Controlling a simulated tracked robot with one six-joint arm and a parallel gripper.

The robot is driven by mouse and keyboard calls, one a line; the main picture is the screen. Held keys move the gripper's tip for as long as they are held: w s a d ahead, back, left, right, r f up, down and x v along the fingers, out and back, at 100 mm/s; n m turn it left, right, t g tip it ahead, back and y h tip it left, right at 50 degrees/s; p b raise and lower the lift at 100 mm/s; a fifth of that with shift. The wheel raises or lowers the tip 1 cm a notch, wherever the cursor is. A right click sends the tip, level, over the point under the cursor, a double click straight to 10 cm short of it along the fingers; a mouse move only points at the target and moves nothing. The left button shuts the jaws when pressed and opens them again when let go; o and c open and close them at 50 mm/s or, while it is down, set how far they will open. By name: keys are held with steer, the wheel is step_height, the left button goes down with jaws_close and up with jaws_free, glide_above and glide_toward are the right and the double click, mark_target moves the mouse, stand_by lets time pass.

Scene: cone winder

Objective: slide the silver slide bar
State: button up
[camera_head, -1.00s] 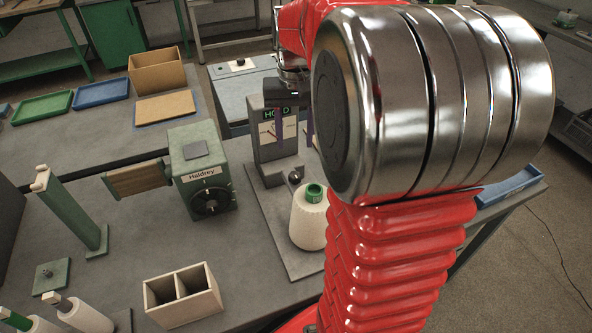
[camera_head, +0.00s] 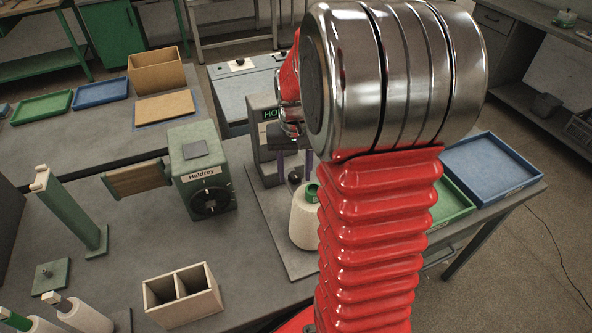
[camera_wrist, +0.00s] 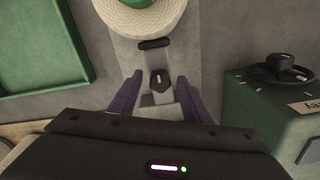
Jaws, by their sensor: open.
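My gripper shows in the wrist view (camera_wrist: 159,103), its two purple fingers apart with nothing gripped. Between and just beyond them is a small dark knob (camera_wrist: 159,80) with a light mark. A grey metallic piece (camera_wrist: 157,99) lies below the knob; I cannot tell whether it is the silver slide bar. A dark bar (camera_wrist: 155,43) lies farther up, by the yarn cone (camera_wrist: 140,17). My arm hides most of my gripper there.
The green Haldrey box (camera_head: 203,175) with a black dial stands left of the post. A divided box (camera_head: 183,297) is at the front. Green (camera_head: 449,203) and blue (camera_head: 490,166) trays lie to the right.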

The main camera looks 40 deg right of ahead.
steer(key=shift+c, duration=0.6)
jaws_close()
